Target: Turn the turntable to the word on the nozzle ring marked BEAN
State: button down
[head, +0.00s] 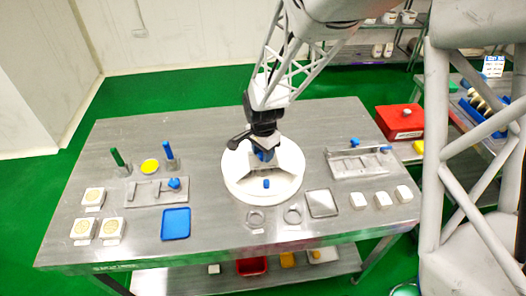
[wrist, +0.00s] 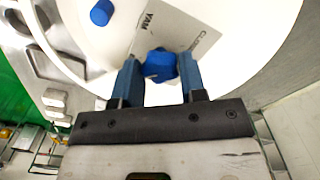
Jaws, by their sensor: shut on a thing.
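The white round turntable (head: 240,180) lies on the steel table, with a grey plate on it. My gripper (head: 263,150) reaches down over its middle. In the wrist view my gripper (wrist: 158,72) is shut on a blue knob (wrist: 160,62), one finger on each side. A blue peg (head: 267,183) stands on the near part of the turntable; it also shows in the wrist view (wrist: 101,12). The word YAM and part of another word, perhaps CLOSE, are on the grey plate (wrist: 180,38). I cannot read BEAN anywhere. Two grey rings (head: 255,218) (head: 292,215) lie in front of the turntable; their labels are too small to read.
A blue tray (head: 176,223) and a metal fixture (head: 150,192) are left of the turntable. Another fixture (head: 360,162), a grey square tray (head: 322,204) and white blocks (head: 383,199) are to its right. Stamped white blocks (head: 83,229) sit far left.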

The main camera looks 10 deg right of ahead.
jog(key=c, duration=0.7)
grip_release()
jog(key=shift+r, duration=0.1)
jog(key=shift+r, duration=3.85)
jog(key=shift+s+d+r, duration=0.15)
jog(key=shift+s+r, duration=0.05)
jog(key=shift+r, duration=0.1)
jog(key=shift+s+d+r+n+t, duration=0.45)
jog(key=shift+s+d+r+n, duration=1.6)
jog(key=shift+s, duration=2.1)
jog(key=shift+s+d+r+n+t, duration=0.4)
jog(key=shift+s+d+r+n, duration=0.85)
jog(key=shift+s+r, duration=2.25)
jog(key=shift+s+d+r+n+t, duration=0.45)
jog(key=shift+s+d+r+n, duration=1.15)
jog(key=shift+s, duration=3.25)
